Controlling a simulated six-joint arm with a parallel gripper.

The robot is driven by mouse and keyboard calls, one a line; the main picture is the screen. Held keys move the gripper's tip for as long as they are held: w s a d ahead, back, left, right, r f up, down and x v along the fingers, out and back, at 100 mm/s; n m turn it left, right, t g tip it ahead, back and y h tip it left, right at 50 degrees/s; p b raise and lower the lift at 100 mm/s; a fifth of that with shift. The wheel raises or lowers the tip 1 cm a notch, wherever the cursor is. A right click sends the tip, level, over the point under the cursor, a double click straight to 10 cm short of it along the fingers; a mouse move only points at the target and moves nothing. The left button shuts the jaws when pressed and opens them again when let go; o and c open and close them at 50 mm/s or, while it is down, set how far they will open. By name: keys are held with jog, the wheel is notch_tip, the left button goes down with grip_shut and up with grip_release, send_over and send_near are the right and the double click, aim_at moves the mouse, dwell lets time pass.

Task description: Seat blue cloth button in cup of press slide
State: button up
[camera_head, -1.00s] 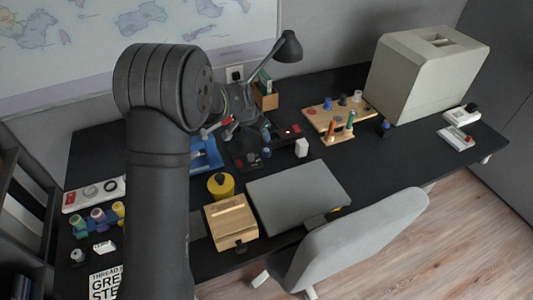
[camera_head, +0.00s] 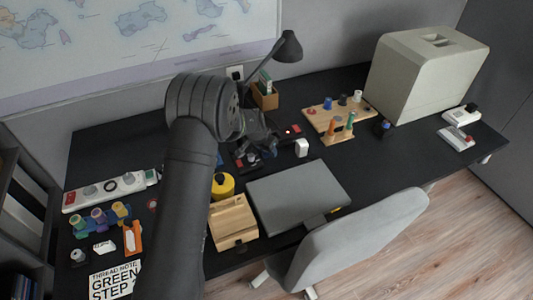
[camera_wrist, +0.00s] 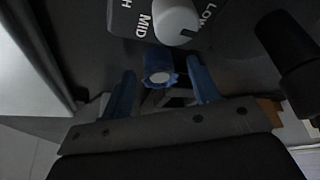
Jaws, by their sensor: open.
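My gripper (camera_wrist: 162,90) shows in the wrist view as two blue fingers, apart with a gap between them. A blue piece with a scalloped rim and a pale round face (camera_wrist: 159,73), probably the blue cloth button, is between and just beyond the fingertips. I cannot tell whether it touches either finger or rests in a cup. In the head view my gripper (camera_head: 262,140) is over the dark gear at the middle of the desk, partly hidden by my arm. I cannot make out the press slide or its cup clearly.
A white knob (camera_wrist: 174,20) on a dark panel marked MID and LOW is close beyond the blue piece. A black cylinder (camera_wrist: 287,50) stands at the right.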

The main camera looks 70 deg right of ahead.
jog(key=c, duration=1.2)
jog(key=shift+o, duration=0.2)
